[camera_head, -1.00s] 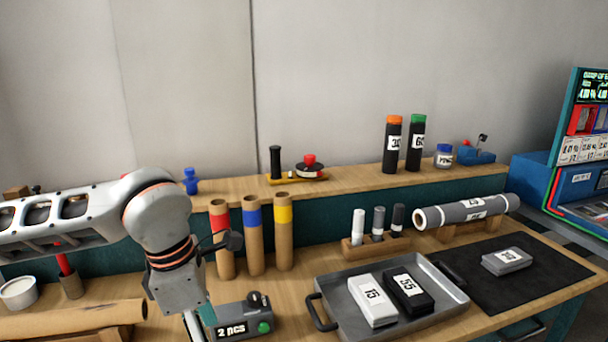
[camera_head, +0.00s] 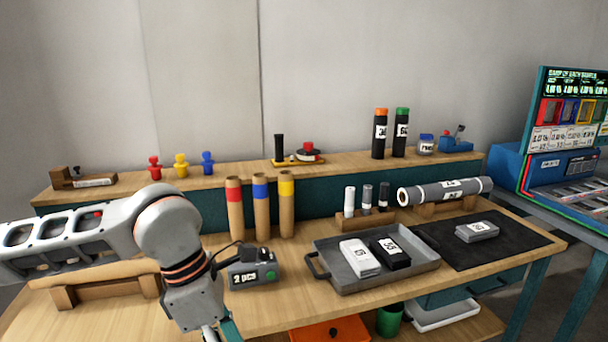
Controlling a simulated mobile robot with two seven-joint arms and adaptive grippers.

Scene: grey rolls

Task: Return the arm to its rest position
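My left arm comes in from the left over the workbench (camera_head: 300,310), its wrist bent downward in front of the cardboard tubes. Its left gripper (camera_head: 212,336) is cut off by the bottom edge, so its fingers cannot be made out. My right arm and gripper are not in view. A grey roll (camera_head: 445,190) with white labels lies on a wooden cradle at the right of the bench.
Three tubes with red (camera_head: 234,208), blue (camera_head: 260,205) and yellow (camera_head: 286,205) bands stand behind a small counter box (camera_head: 253,269). A grey tray (camera_head: 345,284) holds a white and a black block. A black mat (camera_head: 510,240) carries a grey stack. An empty-looking wooden stand (camera_head: 105,288) is partly behind my arm.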

